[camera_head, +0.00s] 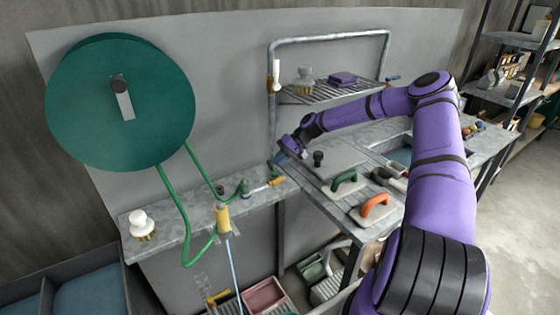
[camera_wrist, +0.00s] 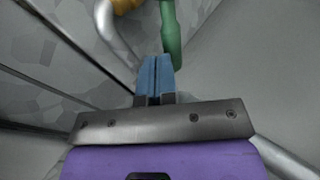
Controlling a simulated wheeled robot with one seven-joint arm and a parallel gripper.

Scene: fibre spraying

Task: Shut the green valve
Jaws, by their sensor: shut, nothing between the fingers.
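In the wrist view, a green lever-like part (camera_wrist: 170,35), which looks like the valve's handle, runs from the top edge down to my gripper's tips. My gripper (camera_wrist: 157,62) has its blue fingers shut together with nothing between them. The tips are close beside the green part's lower end; I cannot tell whether they touch it. In the head view my gripper (camera_head: 280,158) is small, just above the back wall ledge by the rack post. A small green fitting (camera_head: 245,187) sits on the pipe left of it; the valve's handle angle is unclear there.
A yellow pipe fitting (camera_head: 277,182) lies just below my gripper. A large green hose reel (camera_head: 75,110) hangs at left, its hose looping to a yellow-handled sprayer (camera_head: 223,219). A metal rack (camera_head: 330,95) stands above right. Green (camera_head: 345,180) and orange (camera_head: 375,207) handled trowels lie on the bench.

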